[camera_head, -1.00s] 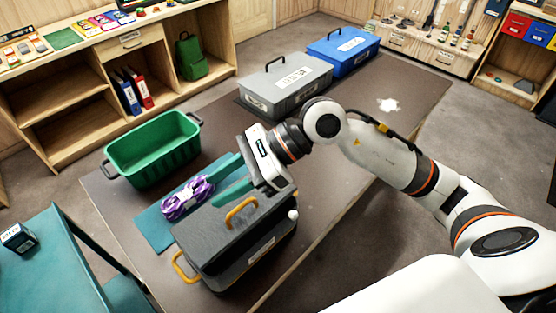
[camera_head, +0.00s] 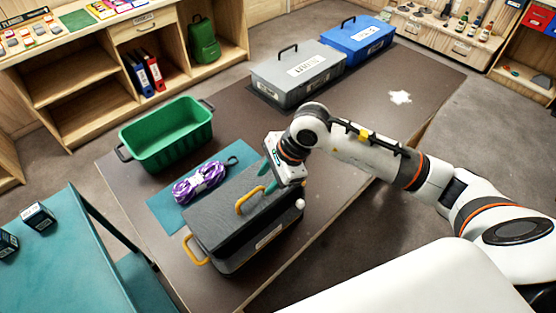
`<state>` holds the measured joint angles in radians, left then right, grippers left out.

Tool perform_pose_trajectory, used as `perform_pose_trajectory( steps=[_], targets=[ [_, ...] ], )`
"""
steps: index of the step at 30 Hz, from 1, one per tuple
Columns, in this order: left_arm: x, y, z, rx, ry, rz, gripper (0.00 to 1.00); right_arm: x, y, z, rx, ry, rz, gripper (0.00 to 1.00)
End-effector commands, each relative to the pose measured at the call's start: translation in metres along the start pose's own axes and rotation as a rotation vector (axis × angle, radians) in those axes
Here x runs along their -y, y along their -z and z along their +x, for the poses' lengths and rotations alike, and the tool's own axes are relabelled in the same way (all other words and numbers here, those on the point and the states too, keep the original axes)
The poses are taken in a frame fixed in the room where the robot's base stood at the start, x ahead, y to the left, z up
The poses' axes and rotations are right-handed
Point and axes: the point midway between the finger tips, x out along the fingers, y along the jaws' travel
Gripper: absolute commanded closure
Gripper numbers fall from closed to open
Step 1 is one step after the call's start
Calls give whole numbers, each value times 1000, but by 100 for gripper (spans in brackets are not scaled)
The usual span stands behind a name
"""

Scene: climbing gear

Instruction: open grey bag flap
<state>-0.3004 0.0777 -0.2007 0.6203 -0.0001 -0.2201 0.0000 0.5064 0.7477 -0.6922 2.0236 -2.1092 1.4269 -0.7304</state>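The grey bag (camera_head: 232,262) sits on the dark table near its front edge. Its dark grey flap (camera_head: 225,222) lies shut over the top, with a yellow handle (camera_head: 249,198) on it. A second yellow handle (camera_head: 194,250) is on the bag's left side, and a small white knob (camera_head: 300,204) is at its right. My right gripper (camera_head: 266,174) points down at the bag's far right part, behind the flap handle. Its teal fingers look apart with nothing between them. I cannot tell whether they touch the bag. My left gripper is out of view.
A purple rope coil (camera_head: 200,183) lies on a teal mat (camera_head: 163,213) behind the bag. A green crate (camera_head: 167,138) stands farther back. A grey case (camera_head: 297,75) and a blue case (camera_head: 357,40) stand at the far end.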

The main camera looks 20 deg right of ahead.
Motion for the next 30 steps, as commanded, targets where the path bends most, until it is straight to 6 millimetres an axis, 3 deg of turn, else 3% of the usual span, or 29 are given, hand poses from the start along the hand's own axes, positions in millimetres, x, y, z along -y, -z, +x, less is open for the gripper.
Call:
perform_pose_trajectory(
  steps=[6, 16, 23, 30],
  targets=[
    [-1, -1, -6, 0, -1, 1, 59, 0, 0, 19, -1, 2, 1, 62],
    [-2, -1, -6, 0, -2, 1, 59, 0, 0, 23, -1, -1, 0, 62],
    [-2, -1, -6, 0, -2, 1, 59, 0, 0, 22, -1, -1, 0, 99],
    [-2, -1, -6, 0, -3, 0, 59, -2, 1, 21, -1, -2, 1, 100]
  ],
)
